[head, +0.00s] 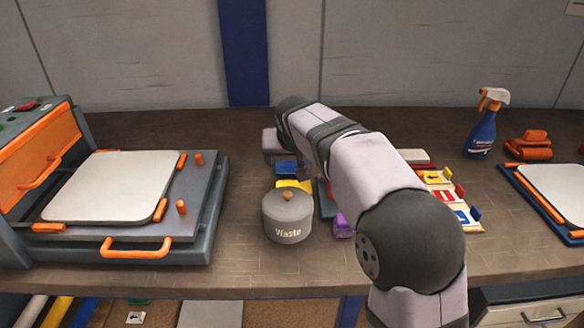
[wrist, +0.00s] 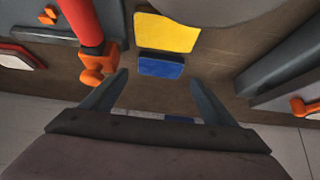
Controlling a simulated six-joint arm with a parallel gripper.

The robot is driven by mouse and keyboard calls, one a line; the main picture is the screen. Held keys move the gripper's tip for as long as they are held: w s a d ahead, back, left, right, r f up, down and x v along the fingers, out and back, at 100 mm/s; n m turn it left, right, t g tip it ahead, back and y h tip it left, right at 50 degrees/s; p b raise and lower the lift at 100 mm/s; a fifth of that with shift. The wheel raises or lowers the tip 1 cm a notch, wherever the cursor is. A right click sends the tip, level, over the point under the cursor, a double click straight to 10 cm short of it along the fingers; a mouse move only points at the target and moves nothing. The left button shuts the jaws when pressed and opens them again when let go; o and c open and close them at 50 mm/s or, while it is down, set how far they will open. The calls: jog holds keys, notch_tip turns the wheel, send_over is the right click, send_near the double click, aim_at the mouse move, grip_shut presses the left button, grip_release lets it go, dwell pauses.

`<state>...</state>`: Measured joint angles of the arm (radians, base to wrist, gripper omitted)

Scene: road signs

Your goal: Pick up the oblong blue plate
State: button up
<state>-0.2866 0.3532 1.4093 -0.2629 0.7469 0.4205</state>
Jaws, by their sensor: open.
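The oblong blue plate (head: 286,168) lies on the bench behind the waste pot, directly behind a yellow plate (head: 294,185). In the wrist view the blue plate (wrist: 161,66) lies flat beside the larger yellow plate (wrist: 168,32), just past my fingertips and roughly midway between them. My gripper (wrist: 159,78) is open, with a finger to each side and nothing between the tips. In the head view my arm reaches over the bench and largely hides my gripper. The height of the fingers above the plate is hard to tell.
A grey pot marked "Waste" (head: 288,216) stands in front of the plates. A press with orange handles (head: 135,247) is at left. Several coloured sign pieces (head: 444,195) lie right of my arm. A spray bottle (head: 483,125) stands at back right. An orange clamp (wrist: 98,66) is near my left finger.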

aim_at(292, 168)
jog(key=shift+x, duration=3.05)
jog(key=shift+c, duration=0.5)
jog(key=c, duration=0.7)
